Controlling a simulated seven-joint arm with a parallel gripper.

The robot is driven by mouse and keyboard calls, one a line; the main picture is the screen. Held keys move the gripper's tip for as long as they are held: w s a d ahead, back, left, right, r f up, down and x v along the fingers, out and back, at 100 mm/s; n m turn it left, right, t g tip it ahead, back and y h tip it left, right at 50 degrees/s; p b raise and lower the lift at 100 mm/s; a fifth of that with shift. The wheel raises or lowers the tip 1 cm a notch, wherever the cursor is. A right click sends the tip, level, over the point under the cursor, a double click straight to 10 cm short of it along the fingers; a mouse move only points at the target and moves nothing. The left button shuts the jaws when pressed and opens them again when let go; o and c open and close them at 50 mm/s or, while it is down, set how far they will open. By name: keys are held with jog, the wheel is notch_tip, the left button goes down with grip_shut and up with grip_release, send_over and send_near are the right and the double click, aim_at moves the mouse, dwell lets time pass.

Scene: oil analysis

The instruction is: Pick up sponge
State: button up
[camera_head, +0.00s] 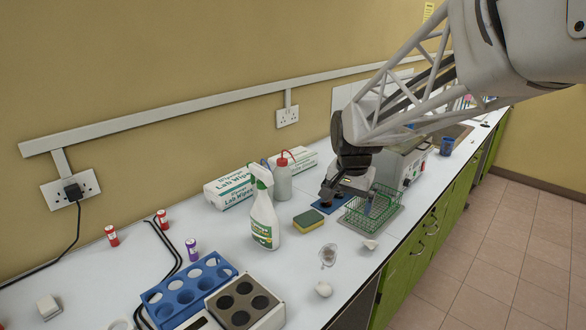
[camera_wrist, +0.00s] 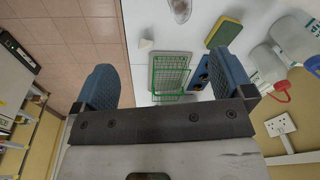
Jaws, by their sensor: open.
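The sponge (camera_head: 308,220) is yellow with a green layer and lies flat on the white bench, to the right of the spray bottle. It also shows in the wrist view (camera_wrist: 224,33), near the top, above and beyond my gripper's right finger. My gripper (camera_wrist: 165,88) is open, with its two blue fingers wide apart and nothing between them. In the head view my gripper (camera_head: 336,190) hangs to the right of the sponge, over the blue rack beside the green wire basket, apart from the sponge.
A spray bottle (camera_head: 263,215) stands just left of the sponge. A green wire basket (camera_head: 372,208) is to its right, and a blue rack (camera_head: 330,203) lies between. Lab wipes boxes (camera_head: 229,188) and a wash bottle (camera_head: 283,180) stand behind. A glass dish (camera_head: 328,255) lies in front.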

jog(key=w+a+f+m, duration=0.3)
jog(key=w+f, duration=0.3)
jog(key=w, duration=0.7)
jog(key=m+g, duration=0.1)
jog(key=m, duration=0.1)
send_over(309, 217)
jog(key=f, duration=0.9)
jog(key=shift+s+a+f, duration=0.1)
jog(key=shift+a, duration=0.1)
jog(key=shift+f, duration=0.1)
jog(key=shift+f, duration=1.3)
jog(key=shift+d+f, duration=0.15)
jog(key=shift+f, duration=2.45)
jog(key=shift+c, duration=0.2)
